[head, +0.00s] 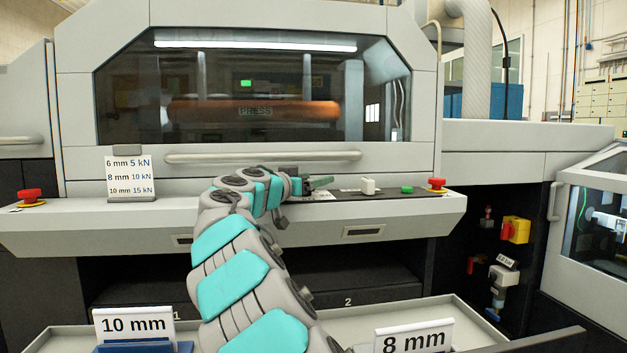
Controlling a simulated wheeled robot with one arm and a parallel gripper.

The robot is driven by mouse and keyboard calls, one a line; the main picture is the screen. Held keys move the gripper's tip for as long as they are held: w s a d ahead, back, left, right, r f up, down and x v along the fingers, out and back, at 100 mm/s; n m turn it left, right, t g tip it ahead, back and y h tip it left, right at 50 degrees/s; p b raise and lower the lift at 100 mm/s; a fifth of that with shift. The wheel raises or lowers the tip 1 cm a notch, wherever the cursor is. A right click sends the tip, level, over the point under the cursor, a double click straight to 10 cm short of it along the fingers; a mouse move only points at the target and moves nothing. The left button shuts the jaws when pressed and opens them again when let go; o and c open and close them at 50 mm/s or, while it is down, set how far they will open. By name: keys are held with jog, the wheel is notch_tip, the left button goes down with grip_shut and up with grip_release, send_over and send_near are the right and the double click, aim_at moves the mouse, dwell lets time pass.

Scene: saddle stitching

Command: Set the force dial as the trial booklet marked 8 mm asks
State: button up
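My gripper (312,183) is at the control strip on the press ledge, near the middle of the picture. It is small and partly hidden by my wrist, so I cannot tell whether it is open or shut or touches anything. I cannot make out the force dial; a pale label (318,197) with marks shows just below my gripper. A setting card (131,178) on the press reads 6 mm 5 kN, 8 mm 10 kN, 10 mm 15 kN. A sign marked 8 mm (413,340) stands at the front right; any booklet by it is out of sight.
Right of my gripper are a white knob (368,186), a green button (407,189) and a red emergency stop (437,184). Another red stop (30,195) is at the far left. A 10 mm sign (134,325) stands in the front tray (62,335). A handrail (262,157) runs above the ledge.

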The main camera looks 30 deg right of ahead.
grip_shut()
dwell(0.4)
jog(key=shift+b, duration=0.3)
